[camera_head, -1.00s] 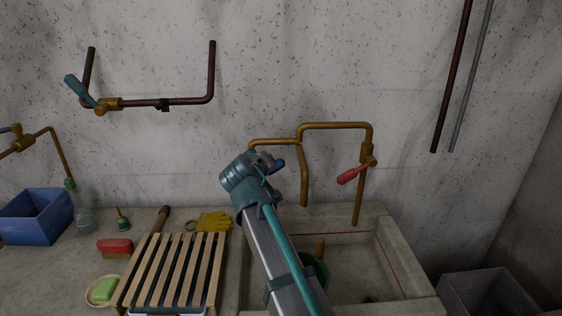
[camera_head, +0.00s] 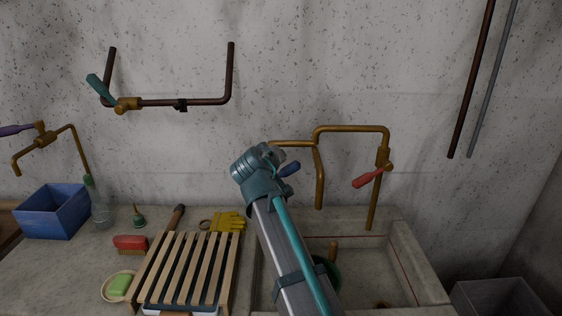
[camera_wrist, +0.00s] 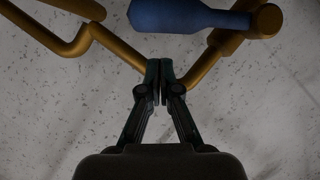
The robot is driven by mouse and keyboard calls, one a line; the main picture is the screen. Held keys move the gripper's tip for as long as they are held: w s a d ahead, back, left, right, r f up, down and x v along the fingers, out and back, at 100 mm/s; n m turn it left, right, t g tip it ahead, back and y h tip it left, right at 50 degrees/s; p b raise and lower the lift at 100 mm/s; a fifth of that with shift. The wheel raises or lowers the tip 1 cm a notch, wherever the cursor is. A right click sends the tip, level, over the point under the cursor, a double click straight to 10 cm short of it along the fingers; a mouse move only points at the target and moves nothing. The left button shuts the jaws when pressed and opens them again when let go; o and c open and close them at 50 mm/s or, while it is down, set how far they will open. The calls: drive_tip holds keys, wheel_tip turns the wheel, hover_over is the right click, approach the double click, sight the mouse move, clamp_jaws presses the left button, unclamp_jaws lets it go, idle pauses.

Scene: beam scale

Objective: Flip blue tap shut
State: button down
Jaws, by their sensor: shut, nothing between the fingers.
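The blue tap handle (camera_head: 289,169) shows beside my wrist in the head view, over the sink. In the wrist view the blue handle (camera_wrist: 190,14) lies sideways across the top, joined at its right end to a brass valve (camera_wrist: 266,20). My gripper (camera_wrist: 159,66) is shut and empty, its fingertips just below the handle in the picture, close to the brass pipe. I cannot tell whether the fingertips touch the handle or pipe. In the head view my arm hides the gripper and the valve body.
A red tap handle (camera_head: 368,178) is on the brass pipe to the right. A teal handle (camera_head: 101,89) and a purple handle (camera_head: 14,130) are on pipes to the left. Below are the stone sink (camera_head: 415,262) and a slatted wooden rack (camera_head: 187,270). A blue box (camera_head: 52,212) stands left.

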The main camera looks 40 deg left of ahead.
drive_tip(key=a+r+b+v, duration=0.1)
drive_tip(key=b+v, duration=0.1)
drive_tip(key=v, duration=0.8)
drive_tip(key=shift+r, duration=0.25)
drive_tip(key=shift+s+d, duration=0.1)
drive_tip(key=shift+s, duration=0.05)
